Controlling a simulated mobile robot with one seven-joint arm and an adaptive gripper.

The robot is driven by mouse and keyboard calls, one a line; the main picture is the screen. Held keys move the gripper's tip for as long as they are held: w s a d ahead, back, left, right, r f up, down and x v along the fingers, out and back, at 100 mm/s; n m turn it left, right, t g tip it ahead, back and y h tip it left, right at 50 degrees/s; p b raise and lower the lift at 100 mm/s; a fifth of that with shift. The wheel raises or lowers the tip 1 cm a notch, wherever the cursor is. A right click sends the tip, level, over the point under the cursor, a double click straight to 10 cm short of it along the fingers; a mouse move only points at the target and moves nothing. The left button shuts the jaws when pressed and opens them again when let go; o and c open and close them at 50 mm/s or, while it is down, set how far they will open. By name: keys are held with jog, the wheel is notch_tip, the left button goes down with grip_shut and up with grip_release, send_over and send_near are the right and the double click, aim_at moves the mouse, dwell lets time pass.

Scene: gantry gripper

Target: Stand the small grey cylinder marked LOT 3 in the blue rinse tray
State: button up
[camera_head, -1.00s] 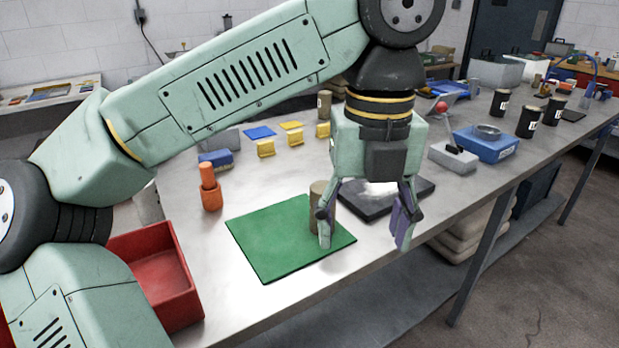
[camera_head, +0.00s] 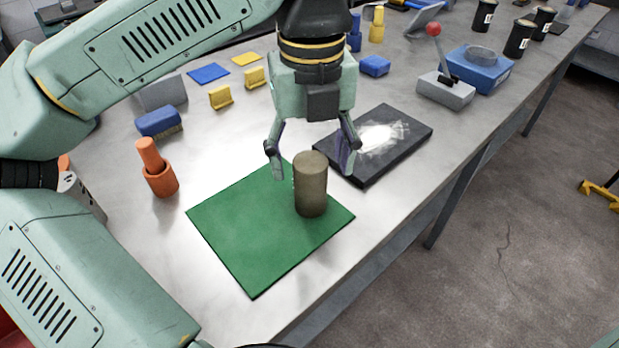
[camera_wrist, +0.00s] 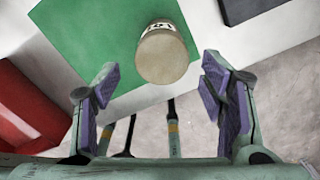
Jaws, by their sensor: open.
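A brownish-grey cylinder (camera_head: 311,187) stands upright on a green mat (camera_head: 245,240). In the wrist view the cylinder (camera_wrist: 162,58) shows its round end and part of a white label, too small to read for sure. My gripper (camera_head: 309,166) is open and empty. Its fingers show to either side of the cylinder in the head view, apart from it. In the wrist view the cylinder lies between and beyond the fingertips. A blue box-like thing (camera_head: 497,72) with a round grey part on top stands at the back right; I cannot tell whether it is the rinse tray.
A black plate (camera_head: 400,150) with a pale patch lies right of the mat. An orange holder (camera_head: 160,180) stands at left. A grey box with a red-knobbed lever (camera_head: 446,92) and several dark labelled cylinders (camera_head: 520,38) stand farther right. A red bin (camera_wrist: 28,110) shows in the wrist view.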

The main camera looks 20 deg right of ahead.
jog(key=shift+w+d+f+p, duration=0.15)
jog(key=shift+f+p, duration=0.15)
jog(key=shift+f, duration=0.6)
jog(key=shift+w+a+f+p, duration=0.1)
jog(key=shift+w+f+p, duration=0.2)
jog(key=shift+f, duration=0.65)
jog(key=shift+w+d+f+p, duration=0.1)
jog(key=shift+f+p, duration=0.25)
jog(key=shift+f, duration=0.55)
grip_shut()
